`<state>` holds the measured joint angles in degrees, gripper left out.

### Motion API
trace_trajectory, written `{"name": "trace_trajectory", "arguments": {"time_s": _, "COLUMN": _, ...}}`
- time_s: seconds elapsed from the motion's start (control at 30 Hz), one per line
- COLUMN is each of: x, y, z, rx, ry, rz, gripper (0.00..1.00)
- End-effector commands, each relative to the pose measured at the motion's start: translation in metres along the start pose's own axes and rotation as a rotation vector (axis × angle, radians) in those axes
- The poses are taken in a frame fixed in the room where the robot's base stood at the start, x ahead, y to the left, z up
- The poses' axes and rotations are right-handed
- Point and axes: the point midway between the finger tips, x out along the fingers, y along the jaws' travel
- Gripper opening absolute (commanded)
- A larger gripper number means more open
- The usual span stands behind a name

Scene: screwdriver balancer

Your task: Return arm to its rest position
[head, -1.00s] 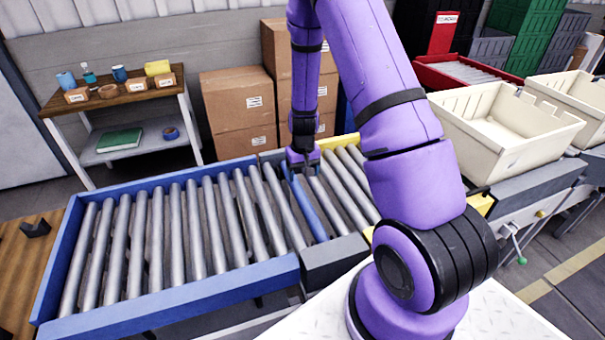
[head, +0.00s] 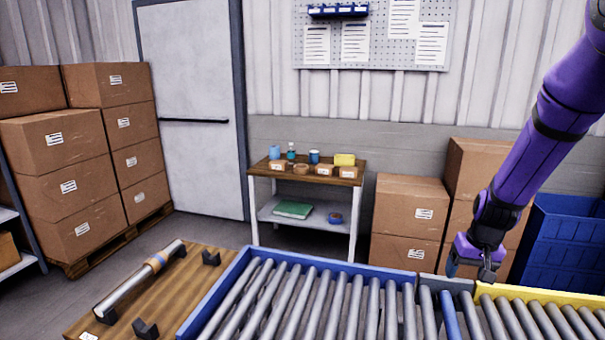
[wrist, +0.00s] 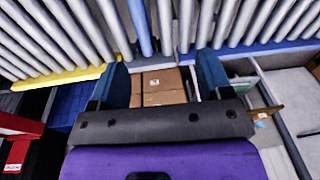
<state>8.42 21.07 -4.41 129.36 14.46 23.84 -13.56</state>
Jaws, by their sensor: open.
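My purple arm comes in from the right of the head view and points down to the left. My gripper (head: 470,268) hangs above the far side of the roller conveyor, near its blue roller (head: 450,316). In the wrist view my gripper (wrist: 164,82) shows two dark blue fingers spread wide apart, with nothing between them. Grey conveyor rollers (wrist: 60,35) fill the top of that view, beyond the fingertips. A grey tool-like cylinder with a tan band (head: 138,280) lies on the wooden bench (head: 205,290) at lower left, far from my gripper.
The conveyor has a blue rim (head: 330,265) at left and a yellow rim (head: 550,293) at right. Stacked cartons (head: 410,220) and blue crates (head: 560,245) stand behind it, near my arm. A small shelf (head: 345,180) holds jars and boxes. Space above the left rollers is clear.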

Motion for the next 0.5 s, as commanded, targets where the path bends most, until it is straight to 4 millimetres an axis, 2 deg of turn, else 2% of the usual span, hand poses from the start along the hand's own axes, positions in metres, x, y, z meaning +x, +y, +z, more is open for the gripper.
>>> {"name": "trace_trajectory", "arguments": {"time_s": 0.03, "x": -0.019, "y": -0.006, "z": 0.003, "rx": -0.012, "ry": 0.019, "rz": -0.006, "gripper": 0.72}}
{"name": "trace_trajectory", "arguments": {"time_s": 0.2, "x": -0.073, "y": -0.023, "z": 0.018, "rx": -0.044, "ry": 0.061, "rz": -0.02, "gripper": 0.72}}
{"name": "trace_trajectory", "arguments": {"time_s": 0.5, "x": -0.156, "y": -0.045, "z": 0.062, "rx": -0.1, "ry": 0.133, "rz": -0.032, "gripper": 0.72}}
